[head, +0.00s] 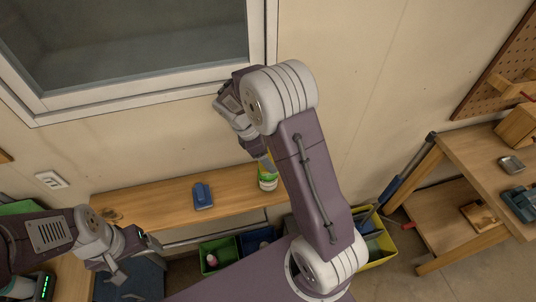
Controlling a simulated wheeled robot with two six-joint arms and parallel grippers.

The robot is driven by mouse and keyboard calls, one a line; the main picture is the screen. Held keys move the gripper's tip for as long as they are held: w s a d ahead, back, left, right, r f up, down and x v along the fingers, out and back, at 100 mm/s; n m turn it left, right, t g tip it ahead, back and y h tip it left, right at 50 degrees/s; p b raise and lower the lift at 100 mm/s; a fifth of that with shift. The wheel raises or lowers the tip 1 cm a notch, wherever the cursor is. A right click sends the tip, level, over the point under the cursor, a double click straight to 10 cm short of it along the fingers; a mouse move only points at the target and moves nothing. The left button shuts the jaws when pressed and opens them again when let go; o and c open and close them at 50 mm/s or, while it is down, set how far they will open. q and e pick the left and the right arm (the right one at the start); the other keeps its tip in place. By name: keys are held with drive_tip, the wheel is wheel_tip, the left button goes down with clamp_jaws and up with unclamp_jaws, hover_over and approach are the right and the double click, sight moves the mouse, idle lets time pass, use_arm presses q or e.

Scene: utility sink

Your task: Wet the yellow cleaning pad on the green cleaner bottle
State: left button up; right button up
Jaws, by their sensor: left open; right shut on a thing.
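The green cleaner bottle (268,181), white with a green label, stands on the wooden shelf below the window. My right gripper (266,162) reaches down from above, its fingertips right at the bottle's top. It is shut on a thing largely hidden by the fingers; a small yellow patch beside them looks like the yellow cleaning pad. I cannot tell whether it touches the bottle. No other yellow pad shows clearly. My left gripper (116,282) is open and empty at the lower left, well away from the bottle.
A blue object (202,196) lies on the wooden shelf (150,208) left of the bottle. Green (217,256), blue and yellow (380,246) bins stand below it. A wooden workbench (490,165) with tools is at the right. The shelf between the blue object and the bottle is clear.

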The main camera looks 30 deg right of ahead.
drive_tip(key=shift+s+f, duration=0.1)
wheel_tip(320, 180, up, 7)
drive_tip(key=p, duration=0.7)
drive_tip(key=shift+p, duration=0.3)
idle(0.5)
